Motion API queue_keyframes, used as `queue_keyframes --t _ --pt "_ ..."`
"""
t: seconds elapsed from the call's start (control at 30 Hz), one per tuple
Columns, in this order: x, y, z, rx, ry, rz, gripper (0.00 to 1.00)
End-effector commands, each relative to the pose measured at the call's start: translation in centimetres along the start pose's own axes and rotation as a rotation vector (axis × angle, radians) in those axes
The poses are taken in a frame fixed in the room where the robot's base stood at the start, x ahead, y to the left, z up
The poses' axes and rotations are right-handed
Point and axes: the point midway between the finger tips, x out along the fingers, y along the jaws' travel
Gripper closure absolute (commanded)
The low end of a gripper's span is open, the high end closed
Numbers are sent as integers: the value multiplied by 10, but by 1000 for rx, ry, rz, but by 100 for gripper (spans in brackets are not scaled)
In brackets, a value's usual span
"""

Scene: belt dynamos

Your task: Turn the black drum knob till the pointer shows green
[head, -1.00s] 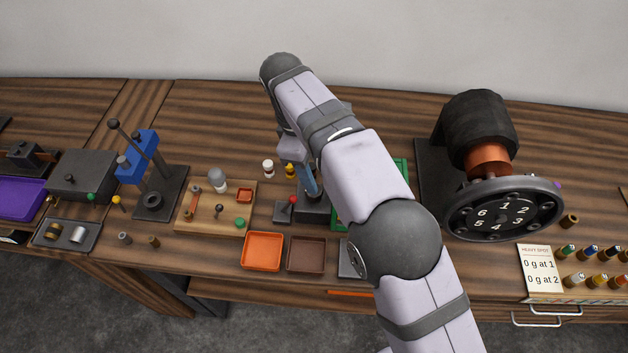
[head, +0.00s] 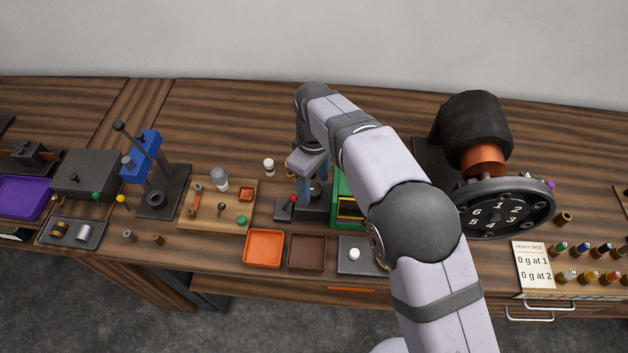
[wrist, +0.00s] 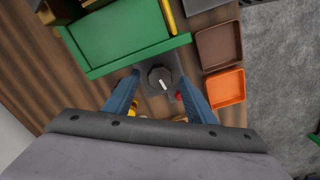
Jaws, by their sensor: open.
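The black drum knob (wrist: 160,78) shows in the wrist view as a dark round knob with a white mark on top. It sits on a dark base beside the green case (wrist: 125,38). My gripper (wrist: 160,82) is open, with one blue finger on each side of the knob. I cannot tell whether either finger touches it. In the head view my gripper (head: 306,190) points down just left of the green case (head: 346,208), which my arm partly hides. I cannot make out a pointer or the colour it shows.
A red-tipped lever (head: 292,199) stands close left of my gripper. Orange (head: 264,248) and brown (head: 307,251) trays lie in front, beside a grey plate (head: 372,265) with a white piece. A large numbered wheel (head: 505,208) stands at the right.

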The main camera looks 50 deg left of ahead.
Motion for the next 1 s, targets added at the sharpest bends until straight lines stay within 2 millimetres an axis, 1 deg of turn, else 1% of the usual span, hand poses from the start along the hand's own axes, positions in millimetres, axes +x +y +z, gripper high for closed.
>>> queue_keyframes --t 0.1,0.2,0.43,0.47,0.5,0.57,0.6,0.63,1.0 --pt "8 0 0 0 -2 -1 49" --pt "11 0 0 0 0 0 49" --pt "12 0 0 -1 0 1 49" --pt "12 0 0 -1 0 1 52" --pt "12 0 0 -1 0 1 61" --pt "12 0 0 -1 0 1 76" --pt "12 0 0 0 0 0 85" --pt "12 0 0 0 0 0 91" --pt "11 0 0 37 0 0 90"
